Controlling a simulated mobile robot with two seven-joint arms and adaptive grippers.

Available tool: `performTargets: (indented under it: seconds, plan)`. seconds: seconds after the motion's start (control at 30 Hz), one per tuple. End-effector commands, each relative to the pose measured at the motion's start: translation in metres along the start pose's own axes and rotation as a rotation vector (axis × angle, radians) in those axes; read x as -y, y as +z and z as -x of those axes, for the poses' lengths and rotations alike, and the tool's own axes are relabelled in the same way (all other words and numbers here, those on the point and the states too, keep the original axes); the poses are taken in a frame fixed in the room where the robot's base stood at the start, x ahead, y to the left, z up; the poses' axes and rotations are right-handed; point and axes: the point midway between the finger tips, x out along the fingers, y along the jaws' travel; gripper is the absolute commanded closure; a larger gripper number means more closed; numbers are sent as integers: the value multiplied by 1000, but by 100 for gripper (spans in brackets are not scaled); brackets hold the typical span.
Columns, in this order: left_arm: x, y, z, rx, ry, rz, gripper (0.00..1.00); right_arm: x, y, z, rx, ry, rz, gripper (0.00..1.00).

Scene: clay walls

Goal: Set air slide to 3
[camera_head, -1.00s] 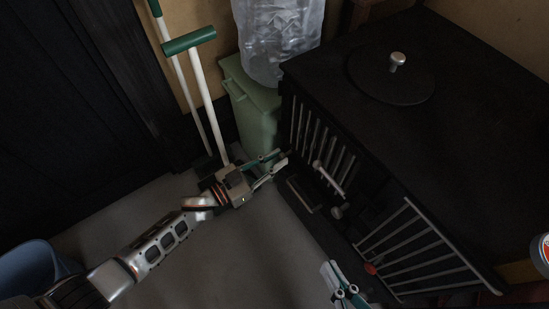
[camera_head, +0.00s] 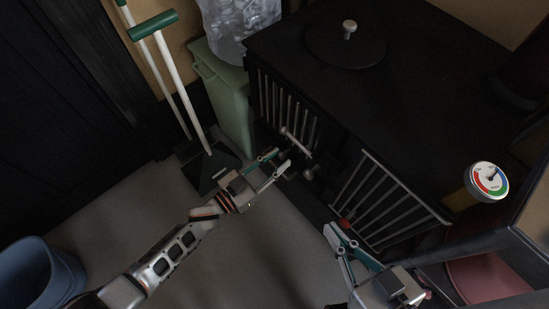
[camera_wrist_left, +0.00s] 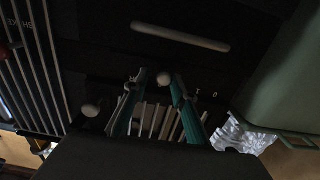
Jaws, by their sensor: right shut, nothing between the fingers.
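The black stove (camera_head: 400,75) has a vertical-barred front and a light handle bar (camera_head: 296,142), which also shows in the left wrist view (camera_wrist_left: 180,37). Low on its front is a round grey knob (camera_head: 311,173). I cannot tell which part is the air slide, and no scale numbers are readable. My left gripper (camera_head: 282,163) is open in front of the stove, below the handle bar. In the left wrist view, a small round knob (camera_wrist_left: 164,79) appears between its teal fingers; contact is unclear. My right gripper (camera_head: 332,232) is shut and empty, near the slanted rack.
A round dial gauge (camera_head: 488,181) stands further right. A green bin (camera_head: 222,95), a dustpan (camera_head: 212,168) and a blue bucket (camera_head: 38,275) are left.

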Motion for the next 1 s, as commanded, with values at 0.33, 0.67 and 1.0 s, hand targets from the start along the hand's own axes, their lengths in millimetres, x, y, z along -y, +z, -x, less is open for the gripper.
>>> performTargets:
  seconds: [0.33, 0.67, 1.0]
  plan:
    - [1, 0, 1, 1, -3, 1, 66, 2, -1, -1, -3, 0, -8, 100]
    - [2, 2, 46, 4, -4, 1, 66, 1, -1, 0, -3, -1, -5, 100]
    - [0, 1, 106, 2, -1, 1, 66, 1, -1, 0, -3, -1, -4, 100]
